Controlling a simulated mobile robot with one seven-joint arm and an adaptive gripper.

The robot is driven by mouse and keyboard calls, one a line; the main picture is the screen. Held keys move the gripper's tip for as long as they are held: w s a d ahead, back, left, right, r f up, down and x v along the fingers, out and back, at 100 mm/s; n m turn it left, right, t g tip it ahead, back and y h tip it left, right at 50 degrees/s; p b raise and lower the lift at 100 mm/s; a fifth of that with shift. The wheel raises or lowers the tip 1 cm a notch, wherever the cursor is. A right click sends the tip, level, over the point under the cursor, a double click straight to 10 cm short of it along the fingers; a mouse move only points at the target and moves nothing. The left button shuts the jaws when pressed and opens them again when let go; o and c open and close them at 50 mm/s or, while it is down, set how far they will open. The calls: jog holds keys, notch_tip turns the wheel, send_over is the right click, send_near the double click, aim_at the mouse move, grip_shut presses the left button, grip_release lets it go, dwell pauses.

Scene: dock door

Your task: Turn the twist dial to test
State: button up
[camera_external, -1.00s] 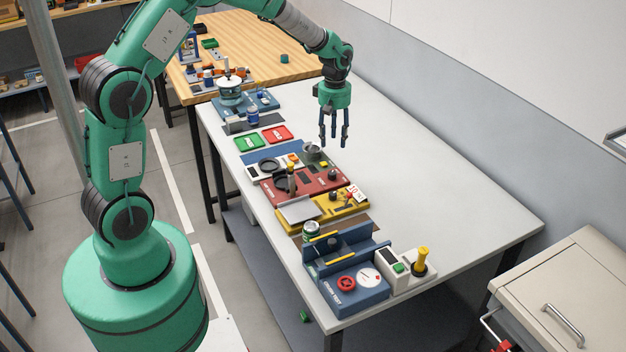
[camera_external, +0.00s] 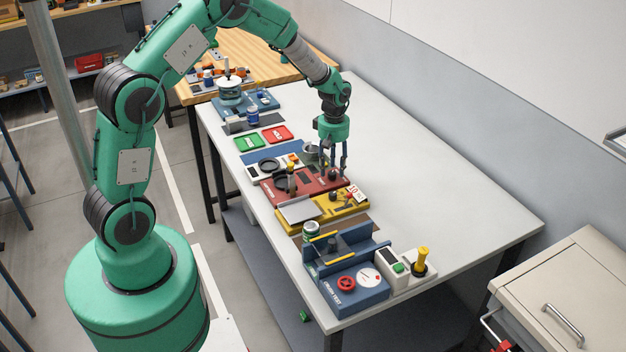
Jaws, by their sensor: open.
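A small dark knob (camera_external: 333,175), which looks like the twist dial, stands at the right end of a red panel (camera_external: 312,187) on the white table. Its markings, and which way it points, are too small to read. My gripper (camera_external: 333,169) points down over this end of the red panel, with its fingers spread. The fingertips are close to the knob and seem to be on either side of it. I cannot tell whether they touch it. The fingers partly cover the area around the knob.
A yellow panel (camera_external: 325,213) with a lever and a white tag lies just in front. A blue unit (camera_external: 355,296) with a red wheel stands at the near end. Green (camera_external: 249,142) and red (camera_external: 277,133) trays lie farther back. The right of the table is clear.

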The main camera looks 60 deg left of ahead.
jog(key=shift+f, duration=0.95)
grip_shut()
